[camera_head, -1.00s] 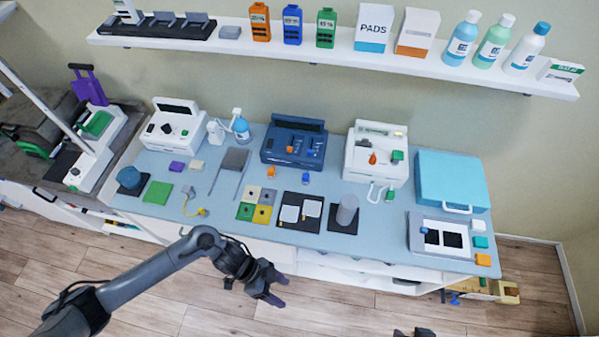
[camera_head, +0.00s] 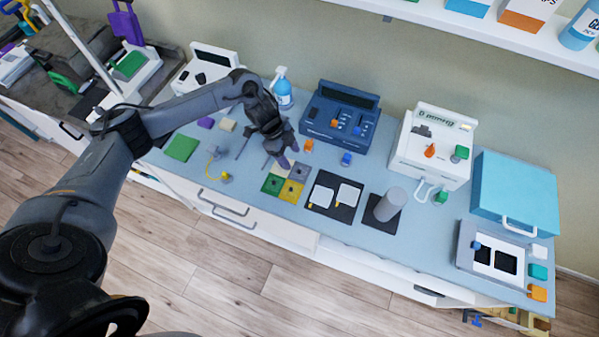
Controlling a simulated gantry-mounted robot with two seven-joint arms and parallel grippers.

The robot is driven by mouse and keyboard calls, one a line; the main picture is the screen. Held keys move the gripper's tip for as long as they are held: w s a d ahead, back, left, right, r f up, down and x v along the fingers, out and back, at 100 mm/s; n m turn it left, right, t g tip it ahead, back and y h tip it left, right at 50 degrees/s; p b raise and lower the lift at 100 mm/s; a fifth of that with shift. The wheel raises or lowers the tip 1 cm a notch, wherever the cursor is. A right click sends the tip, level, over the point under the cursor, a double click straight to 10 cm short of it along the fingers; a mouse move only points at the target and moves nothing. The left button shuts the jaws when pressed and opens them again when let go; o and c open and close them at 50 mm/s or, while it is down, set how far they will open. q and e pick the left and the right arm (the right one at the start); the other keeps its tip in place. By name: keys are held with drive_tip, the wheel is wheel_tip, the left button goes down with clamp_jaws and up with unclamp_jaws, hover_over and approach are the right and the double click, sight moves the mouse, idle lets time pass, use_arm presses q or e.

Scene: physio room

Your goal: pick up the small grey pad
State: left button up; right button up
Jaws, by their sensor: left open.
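A small grey pad (camera_head: 299,172) lies flat on the blue counter, at the back right of a block of coloured squares. Beside it are a pale yellow square (camera_head: 280,168), a green one (camera_head: 271,185) and a darker yellow one (camera_head: 290,191). My left gripper (camera_head: 288,156) comes in from the left, pointing down, with its fingers open and empty. In this view its fingertips show just behind the squares, close to the grey pad; I cannot tell their height. My right gripper is not in view.
The blue console (camera_head: 340,118) stands close behind the gripper, with a spray bottle (camera_head: 284,95) at its left. A black mat with white pads (camera_head: 320,195) and a grey cylinder (camera_head: 386,206) are to the right. A green square (camera_head: 182,148) lies left.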

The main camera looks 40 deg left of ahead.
sight(298, 170)
use_arm(q)
drive_tip(key=shift+x, duration=3.4)
drive_tip(key=shift+s+a, duration=0.1)
